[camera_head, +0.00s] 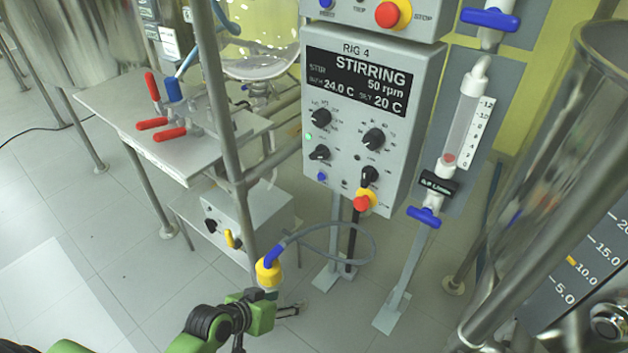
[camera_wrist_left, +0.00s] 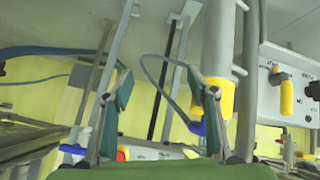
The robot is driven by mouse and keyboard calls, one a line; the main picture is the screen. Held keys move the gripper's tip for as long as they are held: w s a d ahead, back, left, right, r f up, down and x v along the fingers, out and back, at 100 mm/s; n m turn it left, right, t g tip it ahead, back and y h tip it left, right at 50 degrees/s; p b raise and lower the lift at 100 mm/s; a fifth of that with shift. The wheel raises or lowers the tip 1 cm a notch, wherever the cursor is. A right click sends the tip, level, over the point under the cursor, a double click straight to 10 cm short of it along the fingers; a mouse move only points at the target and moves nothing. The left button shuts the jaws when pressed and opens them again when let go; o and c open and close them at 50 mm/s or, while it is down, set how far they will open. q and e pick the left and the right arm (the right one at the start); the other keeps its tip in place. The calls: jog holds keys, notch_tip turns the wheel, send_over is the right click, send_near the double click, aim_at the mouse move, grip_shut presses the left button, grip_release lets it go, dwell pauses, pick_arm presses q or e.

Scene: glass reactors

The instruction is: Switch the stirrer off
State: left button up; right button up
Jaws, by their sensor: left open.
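The grey control box (camera_head: 350,120) of rig 4 stands at the centre of the head view. Its display (camera_head: 357,78) reads STIRRING, 50 rpm, 24.0 C, set 20 C. Below it are several black knobs, such as one at left (camera_head: 320,117) and one at right (camera_head: 373,139), and a lit green lamp (camera_head: 308,136). The knob labels are too small to read. A red button on a yellow collar (camera_head: 364,202) sits at the box's lower edge. My left gripper (camera_head: 291,310) is low, below the box and apart from it; its wrist view shows two spread, empty fingers (camera_wrist_left: 168,92). My right gripper is out of view.
A steel post (camera_head: 226,120) and a yellow-blue cable fitting (camera_head: 268,270) stand close by my left gripper. The fitting also shows in the wrist view (camera_wrist_left: 221,98).

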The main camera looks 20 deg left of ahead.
pick_arm(q)
jog(key=w+r+t+h+b, duration=0.25)
jog(key=w+r, duration=0.25)
jog(key=r, duration=0.4)
jog(key=n+t+p, duration=0.2)
jog(key=t, duration=0.4)
send_near(315, 156)
jog(key=x, duration=0.8)
jog(key=shift+w, duration=0.25)
jog(key=shift+w+d, duration=0.3)
jog(key=shift+w, duration=0.25)
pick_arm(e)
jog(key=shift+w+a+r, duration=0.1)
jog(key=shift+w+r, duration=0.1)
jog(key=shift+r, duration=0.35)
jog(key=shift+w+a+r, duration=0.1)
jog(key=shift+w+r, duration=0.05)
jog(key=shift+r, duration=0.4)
pick_arm(q)
jog(key=c, duration=1.1)
